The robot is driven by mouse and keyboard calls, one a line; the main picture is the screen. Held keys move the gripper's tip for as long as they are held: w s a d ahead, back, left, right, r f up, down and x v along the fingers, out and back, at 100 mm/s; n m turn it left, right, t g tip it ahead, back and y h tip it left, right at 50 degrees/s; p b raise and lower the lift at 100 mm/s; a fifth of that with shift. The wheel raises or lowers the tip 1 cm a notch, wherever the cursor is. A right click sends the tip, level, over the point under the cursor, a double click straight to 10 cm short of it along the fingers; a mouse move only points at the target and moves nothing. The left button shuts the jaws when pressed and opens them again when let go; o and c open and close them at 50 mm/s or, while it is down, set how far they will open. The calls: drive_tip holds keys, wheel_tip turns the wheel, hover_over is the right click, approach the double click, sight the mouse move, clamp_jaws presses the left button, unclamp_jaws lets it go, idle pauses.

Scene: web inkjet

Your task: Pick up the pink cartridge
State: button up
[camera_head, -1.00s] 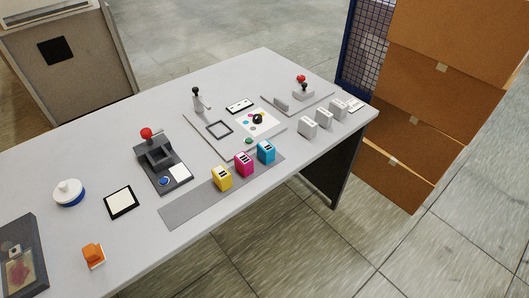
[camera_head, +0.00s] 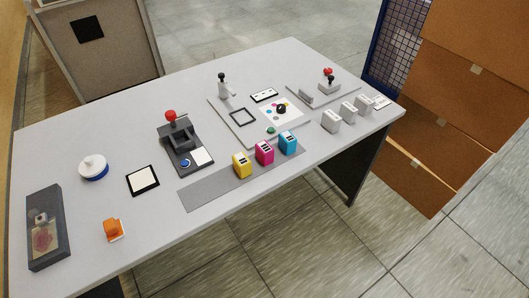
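The pink cartridge (camera_head: 264,152) stands upright on a dark grey strip (camera_head: 205,190) near the front edge of the table. It is between the yellow cartridge (camera_head: 242,165) on its left and the cyan cartridge (camera_head: 288,142) on its right, with small gaps. Dark marks show on the cartridge tops. My gripper is not in this view, and nothing covers the pink cartridge.
Behind the cartridges are a dark device with a red knob (camera_head: 171,116) and a light board with coloured dots (camera_head: 279,114). Several white blocks (camera_head: 331,121) stand to the right. Cardboard boxes (camera_head: 450,80) are stacked beyond the table. The strip's left part is bare.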

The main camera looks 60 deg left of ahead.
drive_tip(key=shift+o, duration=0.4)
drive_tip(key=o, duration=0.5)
